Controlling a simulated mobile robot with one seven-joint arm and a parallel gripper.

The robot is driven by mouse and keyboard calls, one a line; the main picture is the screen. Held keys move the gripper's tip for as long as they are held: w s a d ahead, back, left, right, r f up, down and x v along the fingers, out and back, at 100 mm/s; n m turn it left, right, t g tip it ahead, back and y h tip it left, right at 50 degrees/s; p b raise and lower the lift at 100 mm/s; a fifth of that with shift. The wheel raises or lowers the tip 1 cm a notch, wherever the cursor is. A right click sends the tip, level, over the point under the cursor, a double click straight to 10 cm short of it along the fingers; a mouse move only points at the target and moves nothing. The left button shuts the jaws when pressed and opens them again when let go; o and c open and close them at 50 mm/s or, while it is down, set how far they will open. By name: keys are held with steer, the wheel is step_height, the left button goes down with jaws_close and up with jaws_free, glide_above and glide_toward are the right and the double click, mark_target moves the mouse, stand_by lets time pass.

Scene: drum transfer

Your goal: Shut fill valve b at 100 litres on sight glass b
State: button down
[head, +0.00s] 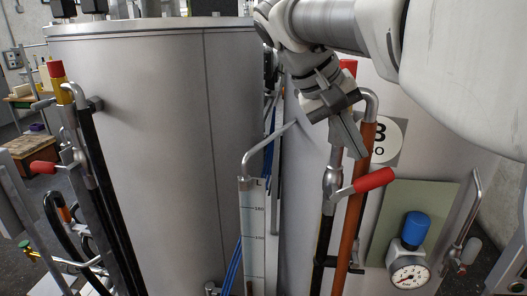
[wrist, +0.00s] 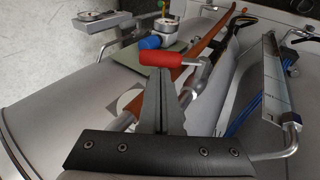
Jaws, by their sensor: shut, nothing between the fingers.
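A valve with a red lever handle (head: 374,180) sits on an upright pipe below a round sign with the letter B, which my gripper partly hides; I take it as fill valve b. Its handle points right, across the pipe. The red handle (wrist: 168,59) also shows in the wrist view. A sight glass (head: 254,230) with a white scale stands left of the valve; it shows in the wrist view too (wrist: 270,75). Its numbers are too small to read surely, and I cannot make out a liquid level. My gripper (head: 355,150) is shut and empty, above and apart from the handle.
A large grey drum (head: 150,130) fills the left. Another red-handled valve (head: 43,167) is at far left. An orange pipe (head: 356,220) runs close beside the valve. A dial gauge (head: 410,272) with a blue cap is at lower right.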

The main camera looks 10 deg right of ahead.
mark_target(382, 177)
steer(key=x, duration=0.4)
steer(key=shift+d+f, duration=0.25)
steer(key=shift+f, duration=0.1)
steer(key=shift+s+d+f+t+y, duration=0.15)
steer(key=shift+d+f+y, duration=0.1)
steer(key=shift+d+y, duration=0.25)
steer(key=shift+s+d+f+t+y, duration=0.15)
steer(key=shift+d+f+y, duration=0.15)
steer(key=shift+y, duration=0.4)
steer(key=f+y, duration=0.1)
steer(key=d+f+y, duration=0.1)
steer(key=y, duration=0.1)
steer(key=shift+s+d+m+t+b, duration=0.1)
steer(key=shift+d+m+t+b, duration=0.2)
steer(key=shift+t+b, duration=0.1)
steer(key=shift+d+f, duration=0.15)
steer(key=shift+f, duration=0.1)
steer(key=shift+s+f, duration=0.1)
steer(key=shift+f, duration=0.05)
